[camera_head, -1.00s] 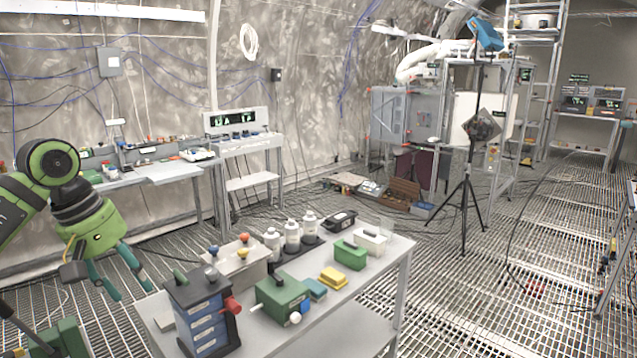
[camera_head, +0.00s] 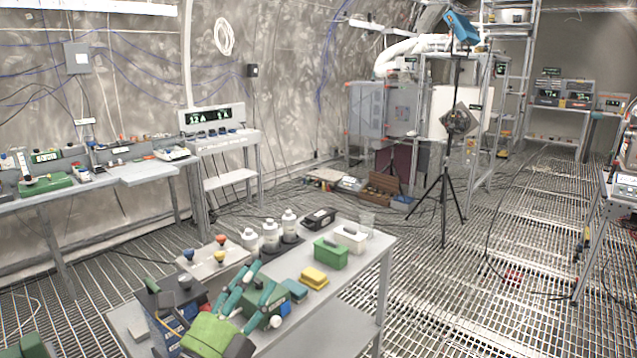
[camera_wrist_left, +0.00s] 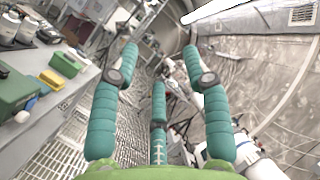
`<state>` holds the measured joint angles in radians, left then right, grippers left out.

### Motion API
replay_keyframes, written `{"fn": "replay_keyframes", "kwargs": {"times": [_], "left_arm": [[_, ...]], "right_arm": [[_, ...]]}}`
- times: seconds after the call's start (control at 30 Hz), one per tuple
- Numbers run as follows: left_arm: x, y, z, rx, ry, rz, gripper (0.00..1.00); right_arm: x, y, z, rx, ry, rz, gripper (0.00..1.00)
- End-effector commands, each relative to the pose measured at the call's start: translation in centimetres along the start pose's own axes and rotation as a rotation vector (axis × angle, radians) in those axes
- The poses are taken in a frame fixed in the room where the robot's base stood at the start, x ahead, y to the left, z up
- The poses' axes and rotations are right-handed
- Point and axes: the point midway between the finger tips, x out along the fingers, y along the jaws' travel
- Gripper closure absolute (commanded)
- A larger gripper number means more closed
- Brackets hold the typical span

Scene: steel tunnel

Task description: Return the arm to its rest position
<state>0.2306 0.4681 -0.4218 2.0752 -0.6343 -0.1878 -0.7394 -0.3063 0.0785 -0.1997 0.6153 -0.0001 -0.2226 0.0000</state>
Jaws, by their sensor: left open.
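My left gripper (camera_head: 250,288) has a green body and several teal fingers. In the head view it shows at the near end of the grey bench (camera_head: 375,250), overlapping the green box with a white knob (camera_head: 262,302) and partly hiding it. I cannot tell its exact height over the bench. In the left wrist view the fingers (camera_wrist_left: 160,62) are spread, with nothing between them, and the bench lies to their left. The arm behind the gripper is mostly out of the head view. My right gripper is not in view.
The bench carries a blue drawer box (camera_head: 175,320), white bottles (camera_head: 270,236), a green case (camera_head: 330,254) and a yellow block (camera_head: 314,278). A black tripod (camera_head: 447,185) stands beyond on the grating. The grated floor right of the bench is largely open.

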Motion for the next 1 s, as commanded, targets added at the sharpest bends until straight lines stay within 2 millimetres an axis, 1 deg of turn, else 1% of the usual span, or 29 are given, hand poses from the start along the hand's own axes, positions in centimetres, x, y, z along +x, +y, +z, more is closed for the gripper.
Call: {"fn": "replay_keyframes", "kwargs": {"times": [0.03,0.07,0.1,0.13,0.17,0.2,0.27,0.3,0.33,0.37,0.4,0.5,0.6,0.67,0.7,0.9,1.0], "left_arm": [[-2.0,2.7,0.7,-0.178,-0.102,0.110,0.53],[-3.4,4.4,1.1,-0.283,-0.167,0.178,0.53],[-5.4,6.7,1.4,-0.420,-0.256,0.271,0.53],[-7.0,8.3,1.6,-0.515,-0.321,0.335,0.53],[-8.8,9.8,1.5,-0.604,-0.384,0.398,0.53],[-11.2,11.7,1.2,-0.712,-0.467,0.480,0.53],[-15.0,14.2,0.4,-0.862,-0.591,0.600,0.53],[-17.6,15.4,-0.4,-0.951,-0.670,0.675,0.53],[-19.4,16.3,-1.0,-1.010,-0.728,0.729,0.53],[-21.2,16.9,-1.6,-1.064,-0.781,0.779,0.53],[-23.4,17.6,-2.5,-1.124,-0.847,0.839,0.53],[-27.9,18.4,-4.4,-1.240,-0.987,0.964,0.53],[-31.7,18.5,-6.2,-1.321,-1.106,1.067,0.53],[-33.7,18.4,-7.2,-1.360,-1.171,1.122,0.53],[-35.0,18.2,-7.9,-1.384,-1.214,1.158,0.53],[-40.7,16.8,-10.9,-1.472,-1.413,1.324,0.53],[-40.8,19.6,-11.4,-1.461,-1.409,1.329,0.53]], "right_arm": [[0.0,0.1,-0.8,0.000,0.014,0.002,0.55],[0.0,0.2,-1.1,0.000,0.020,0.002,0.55],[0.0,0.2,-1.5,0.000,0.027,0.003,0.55],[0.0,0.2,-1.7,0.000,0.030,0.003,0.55],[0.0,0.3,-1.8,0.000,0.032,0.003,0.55],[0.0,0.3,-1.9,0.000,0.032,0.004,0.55],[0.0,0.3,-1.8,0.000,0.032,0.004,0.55],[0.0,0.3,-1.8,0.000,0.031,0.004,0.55],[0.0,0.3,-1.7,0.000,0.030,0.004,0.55],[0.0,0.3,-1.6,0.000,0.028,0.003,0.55],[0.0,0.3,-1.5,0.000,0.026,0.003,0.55],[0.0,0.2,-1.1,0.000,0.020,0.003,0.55],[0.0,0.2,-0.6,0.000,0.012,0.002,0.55],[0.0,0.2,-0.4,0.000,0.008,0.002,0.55],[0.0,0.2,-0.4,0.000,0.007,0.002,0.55],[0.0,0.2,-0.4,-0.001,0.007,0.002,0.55],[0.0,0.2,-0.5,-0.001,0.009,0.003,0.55]]}}
